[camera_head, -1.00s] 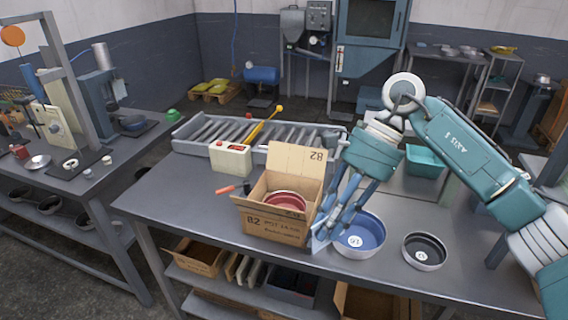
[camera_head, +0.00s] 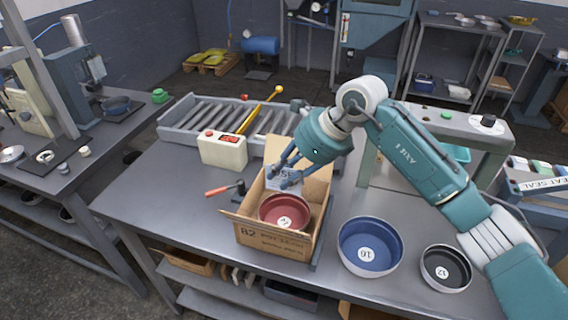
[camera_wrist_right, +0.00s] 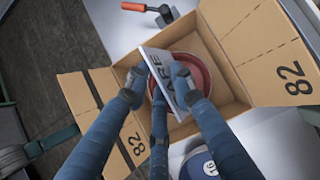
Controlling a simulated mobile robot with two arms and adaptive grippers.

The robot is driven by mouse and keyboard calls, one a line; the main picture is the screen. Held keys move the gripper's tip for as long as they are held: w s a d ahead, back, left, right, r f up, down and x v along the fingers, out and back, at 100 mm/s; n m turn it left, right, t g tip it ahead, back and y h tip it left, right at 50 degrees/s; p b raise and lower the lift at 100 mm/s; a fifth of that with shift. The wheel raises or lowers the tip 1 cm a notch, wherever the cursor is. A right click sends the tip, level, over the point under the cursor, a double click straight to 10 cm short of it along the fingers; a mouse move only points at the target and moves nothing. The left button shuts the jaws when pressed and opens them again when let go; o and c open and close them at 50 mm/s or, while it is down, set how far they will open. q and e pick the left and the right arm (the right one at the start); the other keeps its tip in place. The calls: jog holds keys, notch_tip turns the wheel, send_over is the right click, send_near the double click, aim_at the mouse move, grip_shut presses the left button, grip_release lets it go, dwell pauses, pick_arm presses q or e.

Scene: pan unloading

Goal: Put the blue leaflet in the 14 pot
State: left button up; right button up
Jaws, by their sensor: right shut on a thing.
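The red pot (camera_head: 268,204) sits inside an open cardboard box; the number on its round label is too small to read surely. My right gripper (camera_head: 280,180) is shut on the leaflet (camera_head: 277,186) and holds it tilted over the box, at the pot's back edge. In the right wrist view the leaflet (camera_wrist_right: 153,61) shows a pale edge and dark lettering between the fingers (camera_wrist_right: 160,88), with the red pot (camera_wrist_right: 206,72) beneath it. The fingers and leaflet hide part of the pot there. My left gripper is out of view.
The cardboard box (camera_head: 262,241) marked 82 has raised flaps. A blue pot (camera_head: 352,240) labelled 16 and a black pot (camera_head: 446,258) labelled 12 stand to its right. A red-handled tool (camera_head: 218,191) lies left of it. The bench (camera_head: 165,210) is clear at left.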

jog(key=s, duration=0.1)
jog(key=b, duration=0.4)
send_over(284, 224)
notch_tip(284, 224, down, 9)
jog(key=shift+a, duration=0.1)
jog(key=shift+f+b, duration=0.45)
jog(key=shift+f, duration=0.35)
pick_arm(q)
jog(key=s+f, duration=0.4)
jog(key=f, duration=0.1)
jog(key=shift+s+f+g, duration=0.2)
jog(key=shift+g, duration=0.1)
pick_arm(e)
jog(key=o, duration=0.9)
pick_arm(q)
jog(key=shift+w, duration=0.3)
